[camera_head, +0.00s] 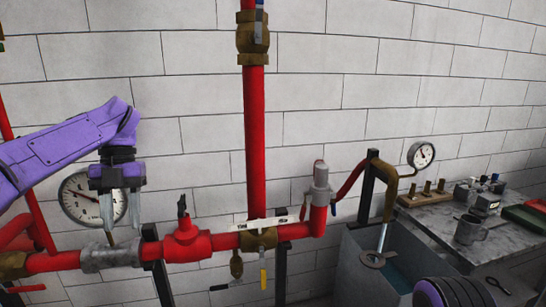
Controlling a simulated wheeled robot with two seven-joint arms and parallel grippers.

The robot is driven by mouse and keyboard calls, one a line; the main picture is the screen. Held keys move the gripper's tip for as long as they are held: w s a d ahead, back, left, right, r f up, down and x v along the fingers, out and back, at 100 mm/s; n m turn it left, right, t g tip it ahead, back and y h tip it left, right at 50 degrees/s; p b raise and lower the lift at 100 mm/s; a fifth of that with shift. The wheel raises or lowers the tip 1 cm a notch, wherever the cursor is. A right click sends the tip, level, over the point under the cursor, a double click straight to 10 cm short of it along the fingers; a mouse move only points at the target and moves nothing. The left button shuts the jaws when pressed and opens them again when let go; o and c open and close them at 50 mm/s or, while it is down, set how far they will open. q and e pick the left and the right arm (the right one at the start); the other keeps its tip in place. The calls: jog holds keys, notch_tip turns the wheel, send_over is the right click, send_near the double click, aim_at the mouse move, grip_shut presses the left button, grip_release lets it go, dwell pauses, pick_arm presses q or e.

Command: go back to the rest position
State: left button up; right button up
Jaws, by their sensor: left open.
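My purple left arm comes in from the left. Its left gripper (121,208) is open and empty, with its fingers pointing down in front of the large pressure gauge (78,204). The gripper overlaps the right part of the gauge face, and I cannot tell the depth between them. Below it runs the red horizontal pipe (52,262) with a grey coupling (110,256) and a red valve (186,243) with a dark handle. A purple part of my right arm shows at the bottom right edge, but its gripper does not show.
A red vertical pipe (255,140) with a brass valve (253,38) rises mid-picture. A grey tank (345,270) stands right of centre. The wall area above the left arm is clear.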

pick_arm(q)
jog(key=w+a+f+m+t+y+b, duration=0.1)
jog(key=w+a+f+m+t+y, duration=0.4)
jog(key=a+f+y, duration=0.6)
jog(key=d+f+m+t+b, duration=0.2)
jog(key=d+f+m+t, duration=0.25)
jog(key=f+m, duration=0.55)
jog(key=d+f+m+t+b, duration=0.1)
jog(key=d+f+m+t, duration=0.35)
jog(key=f, duration=0.95)
jog(key=s+d+f+m+g+h+b, duration=0.25)
jog(key=s+f+m+h, duration=0.5)
jog(key=s+f, duration=0.8)
jog(key=s+f+m+g+b, duration=0.1)
jog(key=s+f, duration=0.3)
jog(key=s, duration=0.6)
jog(key=s+f+m+g+b, duration=0.1)
jog(key=s+f+m+g, duration=0.2)
jog(key=s, duration=0.7)
jog(key=shift+s+a+f+m, duration=0.15)
jog(key=shift+a+f+m, duration=0.1)
jog(key=shift+f+m, duration=0.45)
pick_arm(e)
notch_tip(320, 180, down, 9)
jog(key=shift+w, duration=0.3)
pick_arm(q)
jog(key=shift+y+b, duration=0.25)
jog(key=shift+b, duration=0.05)
